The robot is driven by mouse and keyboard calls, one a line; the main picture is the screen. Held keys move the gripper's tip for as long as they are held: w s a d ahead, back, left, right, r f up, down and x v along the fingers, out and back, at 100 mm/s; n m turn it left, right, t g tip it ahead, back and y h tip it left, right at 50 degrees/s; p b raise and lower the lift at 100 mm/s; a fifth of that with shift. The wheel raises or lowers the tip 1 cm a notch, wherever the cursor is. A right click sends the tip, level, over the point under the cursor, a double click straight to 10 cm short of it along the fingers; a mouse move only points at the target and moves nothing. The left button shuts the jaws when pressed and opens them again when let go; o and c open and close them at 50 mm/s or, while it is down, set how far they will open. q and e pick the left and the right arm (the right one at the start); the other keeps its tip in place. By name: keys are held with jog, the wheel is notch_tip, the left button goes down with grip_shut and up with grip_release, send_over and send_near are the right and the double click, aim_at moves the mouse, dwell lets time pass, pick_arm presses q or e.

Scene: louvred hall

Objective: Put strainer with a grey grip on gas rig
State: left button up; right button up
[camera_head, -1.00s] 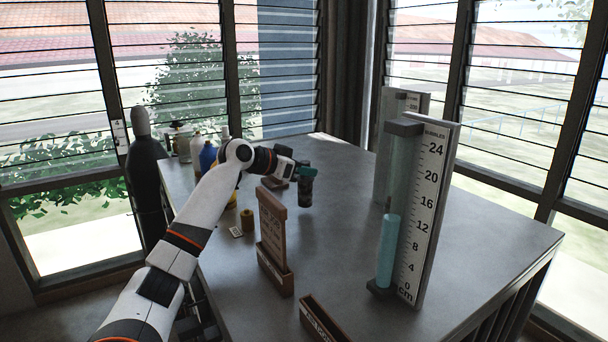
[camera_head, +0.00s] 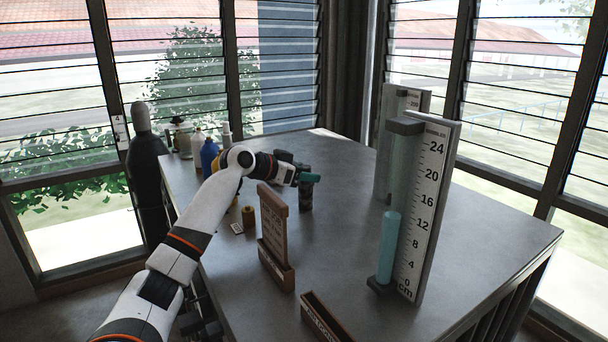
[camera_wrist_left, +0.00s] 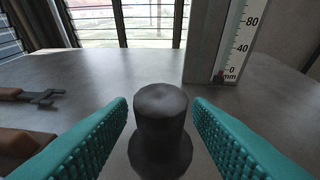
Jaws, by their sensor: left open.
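A dark grey upright piece with a round top and flared foot (camera_wrist_left: 161,112) stands between my left fingers in the wrist view. It looks like the strainer's grey grip, and no mesh is visible. In the head view it is a dark upright shape (camera_head: 306,197) on the table, partly hidden by my gripper. My left gripper (camera_head: 309,178) is open, its teal fingers on either side of the piece with gaps. Two scale rigs stand to the right: a near one with a cm scale (camera_head: 428,210) and a far one (camera_head: 412,98). Which is the gas rig is unclear.
A brown wooden sign (camera_head: 273,230) and an open brown box (camera_head: 322,318) stand on the grey table (camera_head: 350,250) in front. Several bottles, one blue (camera_head: 208,154), stand behind my left arm. The table's middle, between gripper and near rig, is clear.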

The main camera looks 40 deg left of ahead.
pick_arm(q)
jog(key=shift+s+a+b, duration=0.1)
jog(key=shift+s+b, duration=0.15)
jog(key=shift+b, duration=0.1)
jog(key=b+v, duration=0.6)
jog(key=v, duration=0.5)
jog(key=shift+s+r, duration=0.2)
jog(key=shift+r, duration=0.15)
